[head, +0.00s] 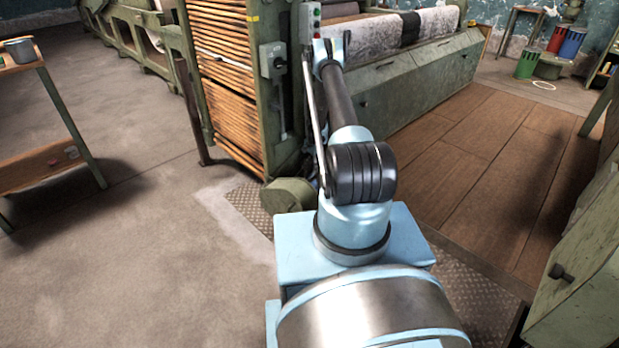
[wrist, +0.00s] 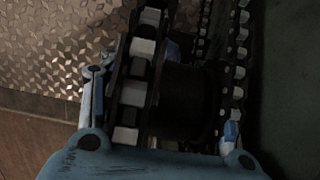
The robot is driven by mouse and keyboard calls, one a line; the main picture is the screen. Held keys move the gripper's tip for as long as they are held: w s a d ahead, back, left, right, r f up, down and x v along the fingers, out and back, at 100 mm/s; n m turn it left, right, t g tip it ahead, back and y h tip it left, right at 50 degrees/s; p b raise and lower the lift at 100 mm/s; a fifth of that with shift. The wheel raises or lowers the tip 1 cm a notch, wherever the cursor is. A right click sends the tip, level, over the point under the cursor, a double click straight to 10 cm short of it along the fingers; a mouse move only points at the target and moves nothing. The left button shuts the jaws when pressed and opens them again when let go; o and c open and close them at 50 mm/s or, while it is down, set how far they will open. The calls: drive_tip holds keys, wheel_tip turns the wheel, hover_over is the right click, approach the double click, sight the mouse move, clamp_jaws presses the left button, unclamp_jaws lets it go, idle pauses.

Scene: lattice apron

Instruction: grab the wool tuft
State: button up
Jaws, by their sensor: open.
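I cannot make out the wool tuft for certain in either view. In the wrist view, my gripper (wrist: 162,98) is open, with one pale blue finger at the left and one at the right. Dark chain drives with pale blocks (wrist: 134,93) run between and beyond the fingers. A dark round part (wrist: 185,100) sits between the chains. A small bluish patch (wrist: 173,48) shows behind the left chain, too dim to identify. In the head view my arm reaches toward the green machine (head: 385,85), and my gripper is hidden there.
Patterned metal plate (wrist: 50,45) lies beyond the chains in the wrist view. In the head view, a stack of wooden slats (head: 225,85) stands left of my arm. A wooden floor (head: 480,160) is clear at right. A bench (head: 30,180) stands far left.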

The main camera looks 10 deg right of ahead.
sight(309, 174)
drive_tip(key=f, duration=0.4)
drive_tip(key=shift+a, duration=0.3)
drive_tip(key=c, duration=0.9)
drive_tip(key=shift+o, duration=0.2)
